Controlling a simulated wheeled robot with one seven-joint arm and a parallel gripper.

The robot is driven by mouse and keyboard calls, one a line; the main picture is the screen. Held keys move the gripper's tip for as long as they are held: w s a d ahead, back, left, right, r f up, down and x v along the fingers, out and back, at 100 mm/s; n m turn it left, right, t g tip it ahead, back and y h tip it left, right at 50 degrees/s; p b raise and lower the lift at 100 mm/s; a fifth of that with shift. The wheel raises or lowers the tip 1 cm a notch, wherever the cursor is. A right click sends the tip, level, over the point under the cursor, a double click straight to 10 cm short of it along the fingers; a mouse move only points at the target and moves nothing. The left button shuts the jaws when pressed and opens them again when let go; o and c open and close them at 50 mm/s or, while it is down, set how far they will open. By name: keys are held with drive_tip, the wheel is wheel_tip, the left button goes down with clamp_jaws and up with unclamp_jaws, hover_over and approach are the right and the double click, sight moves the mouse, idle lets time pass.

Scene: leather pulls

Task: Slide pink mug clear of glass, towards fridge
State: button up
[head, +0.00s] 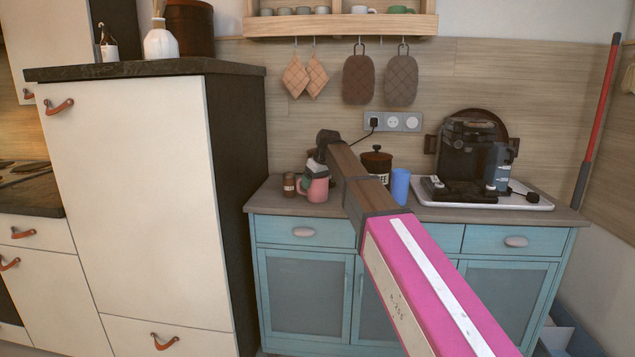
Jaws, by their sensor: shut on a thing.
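The pink mug (316,190) stands on the wooden top of the blue cabinet, left of my arm. My gripper (317,171) reaches down on the mug's top from above and is shut on it; the fingertips are small and partly hidden.
A small brown jar (289,186) stands just left of the mug, close to it. The dark-lidded jar (377,166) is behind my arm. A coffee machine (470,160) sits on a white tray (530,203) at the right. The counter's left end (262,194) is bare.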

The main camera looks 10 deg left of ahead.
drive_tip(key=o, duration=0.8)
drive_tip(key=shift+o, duration=0.2)
drive_tip(key=shift+r, duration=0.1)
